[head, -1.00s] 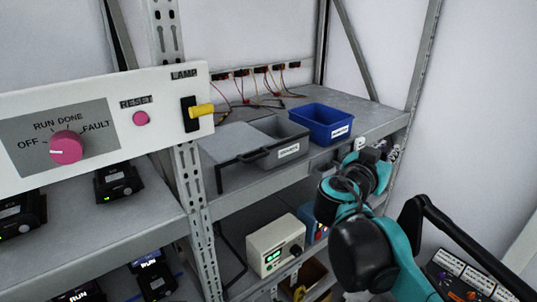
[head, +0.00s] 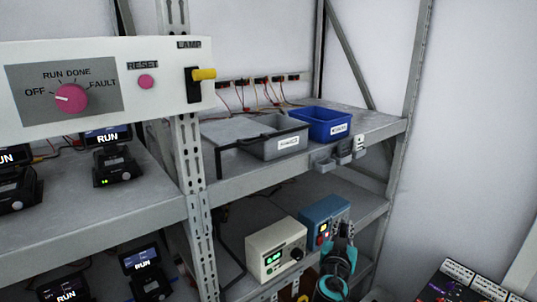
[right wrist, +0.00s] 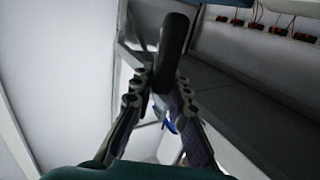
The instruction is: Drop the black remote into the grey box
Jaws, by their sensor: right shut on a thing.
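The grey box (head: 283,144) stands on the upper shelf, open at the top with a white label on its front. My right gripper (head: 345,230) is low in the head view, below that shelf and right of the box, in front of the lower shelf. In the right wrist view its fingers (right wrist: 164,88) are closed on a dark, elongated thing, which looks like the black remote (right wrist: 175,45), sticking up past the fingertips. In the head view I cannot make out the remote clearly. My left gripper is not in view.
A blue box (head: 327,128) stands right of the grey one. A black-edged flat panel (head: 228,134) lies left of the grey box. Small grey holders (head: 342,155) hang on the upper shelf's front edge. A cream device (head: 275,250) and a blue device (head: 322,222) stand below.

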